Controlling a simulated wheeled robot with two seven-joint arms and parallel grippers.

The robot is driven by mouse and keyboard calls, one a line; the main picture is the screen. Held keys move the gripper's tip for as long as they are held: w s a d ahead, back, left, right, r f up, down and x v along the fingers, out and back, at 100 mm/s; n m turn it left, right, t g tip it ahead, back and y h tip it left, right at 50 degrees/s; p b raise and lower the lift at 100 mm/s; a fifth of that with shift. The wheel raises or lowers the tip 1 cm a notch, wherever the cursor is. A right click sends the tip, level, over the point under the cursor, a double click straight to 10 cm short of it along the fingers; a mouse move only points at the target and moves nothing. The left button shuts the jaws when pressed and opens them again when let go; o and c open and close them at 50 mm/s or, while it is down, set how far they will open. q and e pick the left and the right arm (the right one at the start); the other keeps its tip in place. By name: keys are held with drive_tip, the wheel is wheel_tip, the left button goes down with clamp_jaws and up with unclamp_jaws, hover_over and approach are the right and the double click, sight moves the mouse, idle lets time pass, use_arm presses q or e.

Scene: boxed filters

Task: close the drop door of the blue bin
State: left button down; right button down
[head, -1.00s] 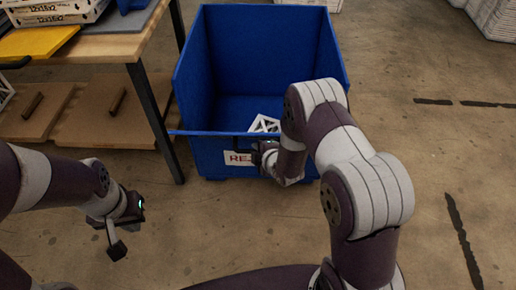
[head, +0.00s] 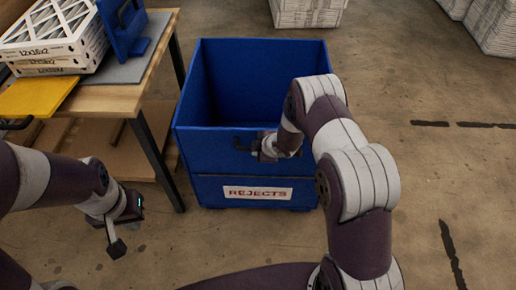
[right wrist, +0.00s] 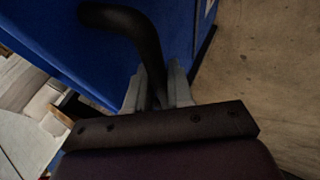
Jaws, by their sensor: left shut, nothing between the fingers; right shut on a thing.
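The blue bin (head: 190,100) stands on the floor in the middle of the head view. Its drop door (head: 215,150) is the upper part of the front wall and stands upright, above a lower panel with a REJECTS label (head: 258,193). My right gripper (head: 264,148) is at the front of the door, shut on its dark handle (head: 243,141). In the right wrist view the fingers (right wrist: 160,88) close around the black curved handle (right wrist: 135,30). My left gripper (head: 116,235) is shut and empty, low at the left, apart from the bin. The bin's floor is hidden.
A wooden bench (head: 150,80) stands left of the bin, bearing boxed filters (head: 45,45), a yellow sheet (head: 38,95) and a blue fixture (head: 122,28). Stacks of white boxes (head: 305,12) stand behind. The floor right of the bin is clear.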

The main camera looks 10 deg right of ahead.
drive_tip(key=shift+w+r, duration=0.1)
drive_tip(key=shift+w, duration=0.1)
drive_tip(key=shift+r, duration=0.1)
drive_tip(key=c, duration=1.1)
unclamp_jaws()
drive_tip(key=shift+w, duration=0.1)
drive_tip(key=p+v, duration=0.2)
drive_tip(key=v, duration=1)
drive_tip(key=shift+s+r+p, duration=0.15)
drive_tip(key=shift+s+p, duration=0.2)
drive_tip(key=shift+d, duration=0.15)
